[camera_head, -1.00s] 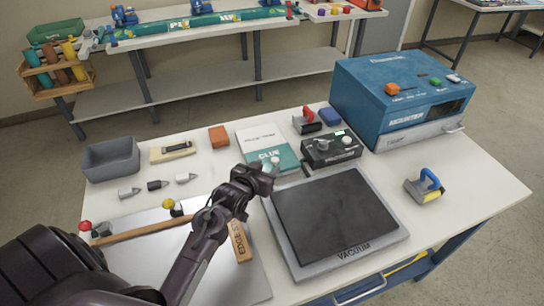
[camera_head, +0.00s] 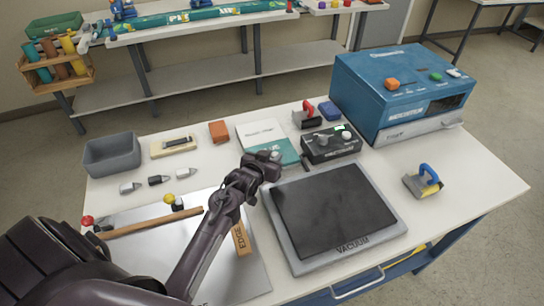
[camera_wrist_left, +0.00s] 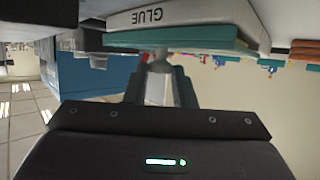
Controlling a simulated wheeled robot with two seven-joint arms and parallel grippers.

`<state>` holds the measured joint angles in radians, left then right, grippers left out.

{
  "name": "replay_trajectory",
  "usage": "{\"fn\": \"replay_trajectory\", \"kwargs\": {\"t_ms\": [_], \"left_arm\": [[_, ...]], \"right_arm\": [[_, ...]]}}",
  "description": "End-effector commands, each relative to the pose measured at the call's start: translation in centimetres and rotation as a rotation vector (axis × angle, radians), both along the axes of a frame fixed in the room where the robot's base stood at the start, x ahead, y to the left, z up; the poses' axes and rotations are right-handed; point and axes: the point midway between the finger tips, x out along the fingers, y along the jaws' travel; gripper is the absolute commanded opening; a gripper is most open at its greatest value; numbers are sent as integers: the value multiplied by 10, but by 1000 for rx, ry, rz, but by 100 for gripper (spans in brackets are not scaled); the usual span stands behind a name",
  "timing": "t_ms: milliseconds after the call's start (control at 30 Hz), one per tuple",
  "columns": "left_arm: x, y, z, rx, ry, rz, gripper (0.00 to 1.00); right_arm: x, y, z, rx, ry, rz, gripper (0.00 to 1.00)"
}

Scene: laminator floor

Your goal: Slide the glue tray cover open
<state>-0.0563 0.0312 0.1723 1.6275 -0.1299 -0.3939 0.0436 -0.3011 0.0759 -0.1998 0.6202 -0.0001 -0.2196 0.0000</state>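The glue tray (camera_head: 262,130) is a flat white and teal box lying at the back middle of the worktable. Its teal part faces my side and bears a small grey knob (camera_head: 275,156). In the left wrist view the white part reads GLUE (camera_wrist_left: 155,17), above a teal edge (camera_wrist_left: 190,40), with the knob (camera_wrist_left: 160,62) below it. My left gripper (camera_head: 268,163) is at the tray's near side, by the knob. Its two fingers (camera_wrist_left: 159,82) stand apart, one on each side of the knob; contact is unclear. My right gripper is not in view.
A black control box (camera_head: 331,145) stands close right of the tray. The vacuum plate (camera_head: 335,208) lies in front on the right. A blue machine (camera_head: 400,95) fills the back right. A metal sheet with a wooden strip (camera_head: 150,223) lies at left. A grey bin (camera_head: 112,155) sits back left.

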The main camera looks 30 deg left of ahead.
Motion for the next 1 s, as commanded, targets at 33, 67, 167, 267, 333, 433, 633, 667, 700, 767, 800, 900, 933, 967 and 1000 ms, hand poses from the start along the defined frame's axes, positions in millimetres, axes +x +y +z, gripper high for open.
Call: {"fn": "replay_trajectory", "kwargs": {"t_ms": [33, 67, 167, 267, 333, 433, 633, 667, 700, 767, 800, 900, 933, 967, 1000], "left_arm": [[0, 0, 0, 0, 1, 0, 2], [0, 0, 0, 0, 1, 0, 0], [0, 0, 0, 0, 1, 1, 0], [1, 2, 0, 0, 0, 1, 0], [6, 7, -2, 3, 0, 1, 0], [21, 24, -3, 5, -2, 1, 0], [58, 65, -3, 5, -3, 1, 0], [63, 70, -4, 5, -2, 0, 0], [68, 76, -4, 4, -1, 2, 0], [75, 83, -4, 1, 0, 1, 0], [78, 87, -3, 1, 0, 1, 0], [82, 91, -2, 0, 2, 0, 0], [82, 92, -2, -1, 2, 0, 0], [82, 92, -1, -1, 2, -1, 0], [82, 92, -1, -1, 2, -1, 0]], "right_arm": [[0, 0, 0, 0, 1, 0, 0], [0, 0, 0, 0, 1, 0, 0], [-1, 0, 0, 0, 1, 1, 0], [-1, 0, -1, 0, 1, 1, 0], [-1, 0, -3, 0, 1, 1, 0], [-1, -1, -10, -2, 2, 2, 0], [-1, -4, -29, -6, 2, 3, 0], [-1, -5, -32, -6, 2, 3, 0], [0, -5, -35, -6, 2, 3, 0], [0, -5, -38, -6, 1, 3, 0], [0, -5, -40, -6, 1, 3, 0], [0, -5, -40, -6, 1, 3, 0], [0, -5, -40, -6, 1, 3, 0], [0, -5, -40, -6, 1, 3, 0], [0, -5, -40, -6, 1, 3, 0]]}}
